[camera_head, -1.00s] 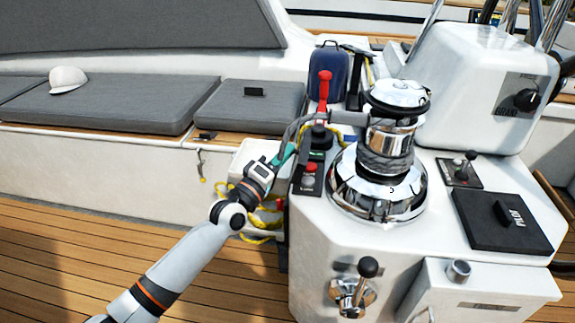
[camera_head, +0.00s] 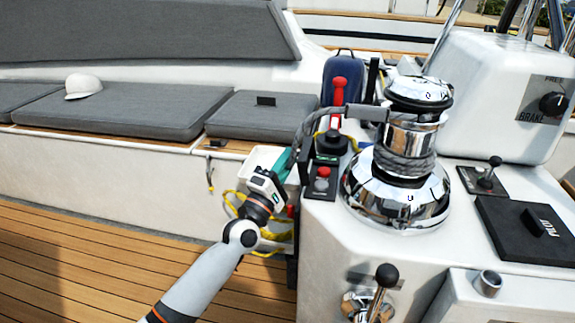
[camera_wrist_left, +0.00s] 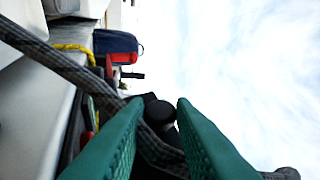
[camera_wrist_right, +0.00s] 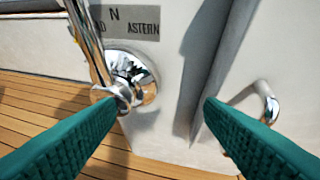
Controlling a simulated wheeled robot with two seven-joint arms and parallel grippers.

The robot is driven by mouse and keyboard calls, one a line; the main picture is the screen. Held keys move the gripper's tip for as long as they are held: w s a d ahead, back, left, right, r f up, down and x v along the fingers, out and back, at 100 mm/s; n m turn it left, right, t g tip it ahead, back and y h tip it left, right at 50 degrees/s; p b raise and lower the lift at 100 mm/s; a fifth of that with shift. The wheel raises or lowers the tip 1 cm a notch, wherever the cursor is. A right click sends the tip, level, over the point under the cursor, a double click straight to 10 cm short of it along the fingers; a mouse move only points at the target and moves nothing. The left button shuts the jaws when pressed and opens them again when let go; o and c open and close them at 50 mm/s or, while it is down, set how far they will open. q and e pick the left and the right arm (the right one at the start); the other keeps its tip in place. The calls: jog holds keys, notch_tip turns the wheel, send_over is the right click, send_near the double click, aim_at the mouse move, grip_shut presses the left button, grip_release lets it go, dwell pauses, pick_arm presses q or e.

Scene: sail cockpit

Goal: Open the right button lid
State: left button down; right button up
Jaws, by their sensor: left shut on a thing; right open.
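Beside the chrome winch (camera_head: 398,190) are two small black button panels. The near one carries a red-topped button or cap (camera_head: 323,172); the far one has a dark round top (camera_head: 331,143). I cannot tell which is the right button lid. My left gripper (camera_head: 290,160) is left of these panels, shut on the grey rope (camera_head: 309,124) that runs to the winch. In the left wrist view the rope (camera_wrist_left: 152,142) crosses between the green fingers (camera_wrist_left: 158,115). My right gripper (camera_wrist_right: 160,110) is open and empty, facing the console front; it is outside the head view.
A chrome lever mount (camera_wrist_right: 135,80) is ahead of the right gripper beside a chrome handle (camera_wrist_right: 265,105). A red lever (camera_head: 339,90) stands behind the panels. A black PILOT cover (camera_head: 515,250) lies right of the winch. Grey cushions (camera_head: 120,105) line the bench.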

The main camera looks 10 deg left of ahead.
jog(key=shift+w+a+r, duration=0.1)
jog(key=shift+w+r, duration=0.1)
jog(key=shift+r, duration=0.05)
pick_arm(q)
jog(key=c, duration=1.3)
grip_release()
jog(key=shift+o, duration=0.2)
jog(key=shift+f, duration=0.1)
jog(key=v, duration=1.2)
jog(key=shift+p, duration=0.3)
pick_arm(e)
jog(key=shift+s+d+f+g, duration=0.2)
jog(key=shift+s+f+g, duration=0.15)
jog(key=shift+s+f, duration=0.15)
jog(key=shift+s+d+f+g, duration=0.2)
jog(key=shift+s+f+g, duration=0.15)
jog(key=shift+f, duration=0.1)
